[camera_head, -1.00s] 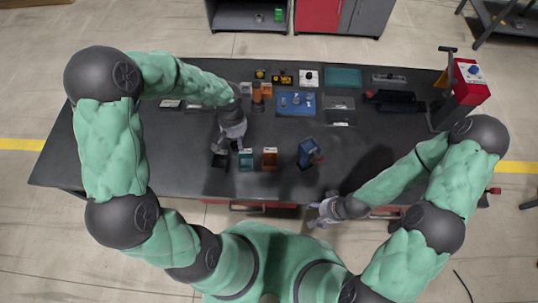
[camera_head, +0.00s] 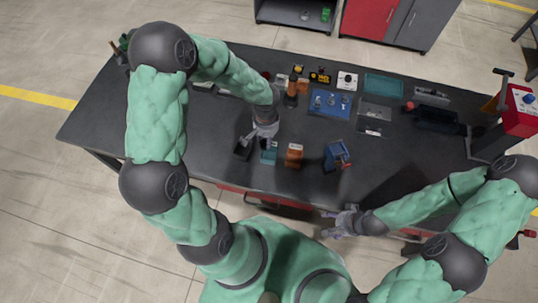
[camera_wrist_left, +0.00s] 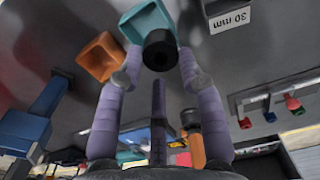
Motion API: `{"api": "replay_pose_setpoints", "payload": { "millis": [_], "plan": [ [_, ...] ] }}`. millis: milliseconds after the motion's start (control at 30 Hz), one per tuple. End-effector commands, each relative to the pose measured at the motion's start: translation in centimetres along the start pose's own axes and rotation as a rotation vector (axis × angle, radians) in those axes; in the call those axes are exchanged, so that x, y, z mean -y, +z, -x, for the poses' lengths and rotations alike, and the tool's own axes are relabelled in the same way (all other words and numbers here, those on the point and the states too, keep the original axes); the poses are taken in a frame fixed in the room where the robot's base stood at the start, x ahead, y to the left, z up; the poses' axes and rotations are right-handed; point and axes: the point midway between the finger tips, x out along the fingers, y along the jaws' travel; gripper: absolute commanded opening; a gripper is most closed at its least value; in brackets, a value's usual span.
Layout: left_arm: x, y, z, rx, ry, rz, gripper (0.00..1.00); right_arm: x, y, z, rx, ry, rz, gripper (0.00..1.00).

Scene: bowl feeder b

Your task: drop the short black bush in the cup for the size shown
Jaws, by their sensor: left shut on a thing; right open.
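My left gripper (camera_head: 266,141) is shut on the short black bush (camera_wrist_left: 158,50), a black ring with a dark hole. In the left wrist view the bush sits between the fingertips and overlaps the edge of the teal cup (camera_wrist_left: 146,20). The teal cup shows in the head view (camera_head: 269,157), just in front of the gripper. The orange cup (camera_head: 294,154) stands to its right, and a black cup (camera_head: 242,151) to its left. A white card reading 30 mm (camera_wrist_left: 230,18) shows in the left wrist view. My right gripper (camera_head: 340,225) is open and empty by the table's front edge.
A blue holder (camera_head: 336,155) stands right of the cups. Behind are an orange post (camera_head: 292,86), a blue board (camera_head: 330,103), a teal tray (camera_head: 383,85) and a dark tray (camera_head: 436,119). The right front tabletop is clear.

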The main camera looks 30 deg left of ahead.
Motion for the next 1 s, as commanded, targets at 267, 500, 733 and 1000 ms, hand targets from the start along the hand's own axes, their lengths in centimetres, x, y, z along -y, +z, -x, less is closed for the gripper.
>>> {"api": "replay_pose_setpoints", "payload": {
  "millis": [267, 500, 733, 1000],
  "plan": [
    [0.0, 0.0, 0.1, 0.0, 0.0, 0.0, 0.65, 0.0, 0.0, 0.1, -0.001, 0.0, 0.0, 0.7],
    [0.0, 0.0, 0.1, 0.0, 0.0, -0.001, 0.65, 0.0, 0.0, 0.1, -0.001, 0.0, 0.0, 0.7],
    [0.0, -0.1, 1.5, -0.003, -0.001, 0.001, 0.65, 0.0, 0.0, 0.1, -0.001, 0.0, 0.0, 0.7],
    [0.0, -0.1, 6.7, -0.005, 0.001, 0.0, 0.65, 0.0, 0.0, 0.1, 0.0, 0.0, 0.0, 0.7]
  ]
}}
